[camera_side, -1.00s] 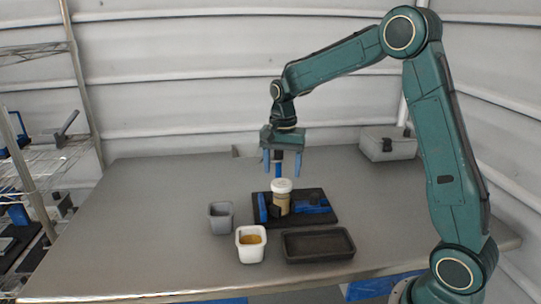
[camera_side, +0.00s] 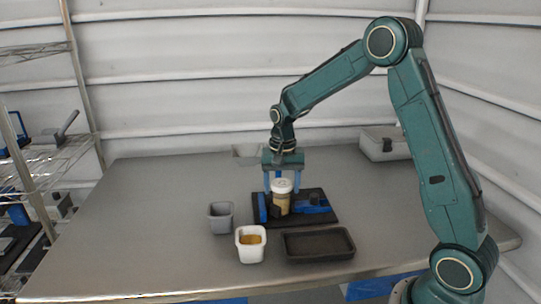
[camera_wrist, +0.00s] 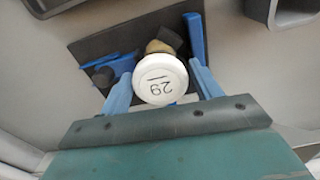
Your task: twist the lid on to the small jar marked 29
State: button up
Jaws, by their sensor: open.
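The small jar (camera_side: 281,203) stands upright in a black fixture with blue clamp parts (camera_side: 313,208). Its white lid (camera_side: 282,185) sits on top; in the wrist view the lid (camera_wrist: 160,79) shows the number 29, upside down. Whether the lid is threaded on cannot be told. My gripper (camera_side: 282,188) is directly above the jar, pointing down, its blue fingers on either side of the lid.
A grey case (camera_side: 387,143) is at the back right. The table's left side is clear.

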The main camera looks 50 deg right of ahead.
jog(key=n, duration=1.5)
jog(key=shift+n, duration=2.5)
jog(key=c, duration=0.5)
jog(key=shift+c, duration=0.2)
